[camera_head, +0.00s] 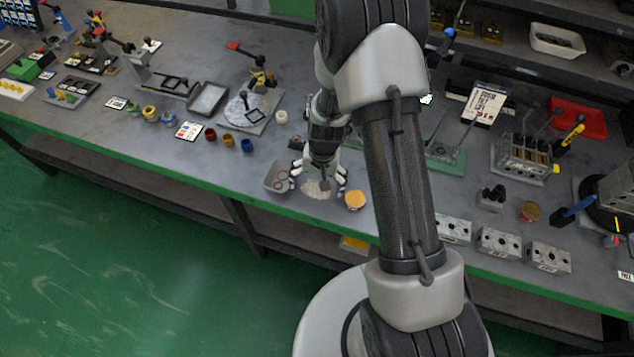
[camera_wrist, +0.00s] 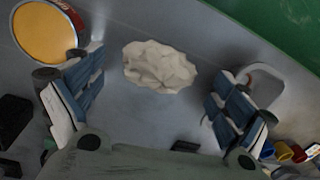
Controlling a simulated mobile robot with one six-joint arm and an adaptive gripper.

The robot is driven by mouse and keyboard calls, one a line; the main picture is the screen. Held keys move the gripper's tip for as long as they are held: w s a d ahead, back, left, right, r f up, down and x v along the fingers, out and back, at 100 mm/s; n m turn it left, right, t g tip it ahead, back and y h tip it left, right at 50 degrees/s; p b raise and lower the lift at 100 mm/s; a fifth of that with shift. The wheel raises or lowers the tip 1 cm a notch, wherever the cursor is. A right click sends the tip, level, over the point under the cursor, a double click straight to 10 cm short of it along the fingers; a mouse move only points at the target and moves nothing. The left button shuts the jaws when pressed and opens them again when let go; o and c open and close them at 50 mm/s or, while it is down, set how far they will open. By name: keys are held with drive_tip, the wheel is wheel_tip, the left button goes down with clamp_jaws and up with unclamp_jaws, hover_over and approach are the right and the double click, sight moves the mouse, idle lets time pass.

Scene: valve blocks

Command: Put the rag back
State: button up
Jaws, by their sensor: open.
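The rag (camera_head: 316,189) is a crumpled, off-white cloth lying on the grey bench top near its front edge. In the wrist view the rag (camera_wrist: 160,67) lies between and just beyond my two fingers, with nothing touching it. My gripper (camera_head: 318,178) is above the rag in the head view, pointing down. In the wrist view my gripper (camera_wrist: 152,98) is open and empty, its fingers wide apart. Part of the rag's far side is hidden by my gripper in the head view.
An orange-topped round tin (camera_head: 355,200) stands right of the rag, close to my finger. A grey tray (camera_head: 278,178) holding something ring-shaped is just left. Valve blocks (camera_head: 497,242) line the front edge at right. The bench's green front edge (camera_head: 180,180) is near.

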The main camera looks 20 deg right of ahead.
wheel_tip(320, 180, up, 12)
drive_tip(key=p, duration=0.4)
wheel_tip(320, 180, up, 11)
drive_tip(key=n+t, duration=0.1)
hover_over(320, 192)
drive_tip(key=s+r+n+t+h, duration=0.1)
drive_tip(key=s+r+n+t, duration=0.2)
drive_tip(key=s+r, duration=1.3)
drive_tip(key=shift+s+a+n, duration=0.2)
drive_tip(key=shift+s+n, duration=0.3)
drive_tip(key=shift+s, duration=1.05)
